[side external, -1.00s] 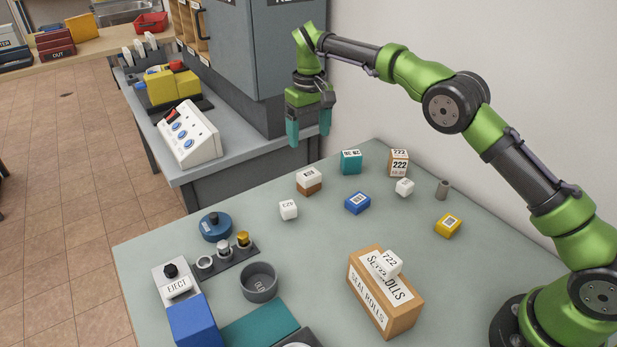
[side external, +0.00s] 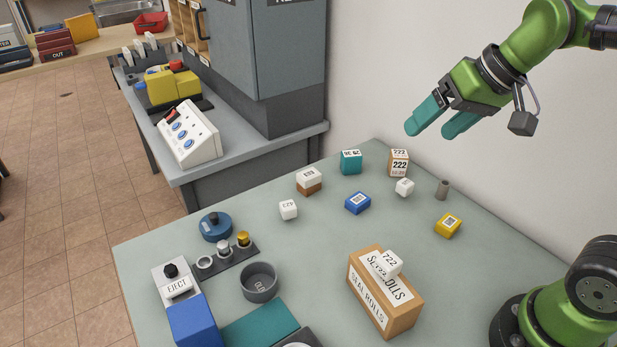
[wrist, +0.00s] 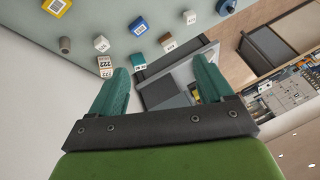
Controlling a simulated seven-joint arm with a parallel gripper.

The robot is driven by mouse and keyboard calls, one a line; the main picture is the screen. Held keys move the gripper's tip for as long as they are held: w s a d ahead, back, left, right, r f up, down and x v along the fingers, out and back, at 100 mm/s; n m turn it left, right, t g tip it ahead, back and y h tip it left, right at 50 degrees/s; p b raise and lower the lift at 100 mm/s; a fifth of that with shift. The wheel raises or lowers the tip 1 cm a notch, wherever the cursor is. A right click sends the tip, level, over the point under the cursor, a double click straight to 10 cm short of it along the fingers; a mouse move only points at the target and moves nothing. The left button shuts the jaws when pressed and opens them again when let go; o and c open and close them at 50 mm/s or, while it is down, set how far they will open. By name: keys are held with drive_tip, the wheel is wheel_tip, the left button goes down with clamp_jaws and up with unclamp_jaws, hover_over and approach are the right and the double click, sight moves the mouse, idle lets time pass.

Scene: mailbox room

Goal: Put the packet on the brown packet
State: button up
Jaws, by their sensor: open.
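A white packet (side external: 309,174) rests on a brown packet (side external: 309,187) near the middle of the table's far part. The pair also shows in the wrist view (wrist: 167,41). My gripper (side external: 430,131) is open and empty, high above the table's back right, apart from every packet. In the wrist view its teal fingers (wrist: 161,66) are spread wide. A brown box marked 222 (side external: 399,164) and a teal box (side external: 351,162) stand at the back edge. A blue packet (side external: 357,203) lies in front of them.
Small white cubes (side external: 404,187) (side external: 288,209), a grey cylinder (side external: 442,189) and a yellow packet (side external: 448,225) stand around. A seal rolls box (side external: 385,305) carries a white 722 block (side external: 388,264). A grey bowl (side external: 259,281) and an eject button unit (side external: 175,279) are at front left.

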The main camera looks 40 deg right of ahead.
drive_tip(key=s+f+t, duration=0.1)
drive_tip(key=s+f, duration=0.3)
drive_tip(key=s, duration=0.2)
drive_tip(key=shift+m, duration=0.4)
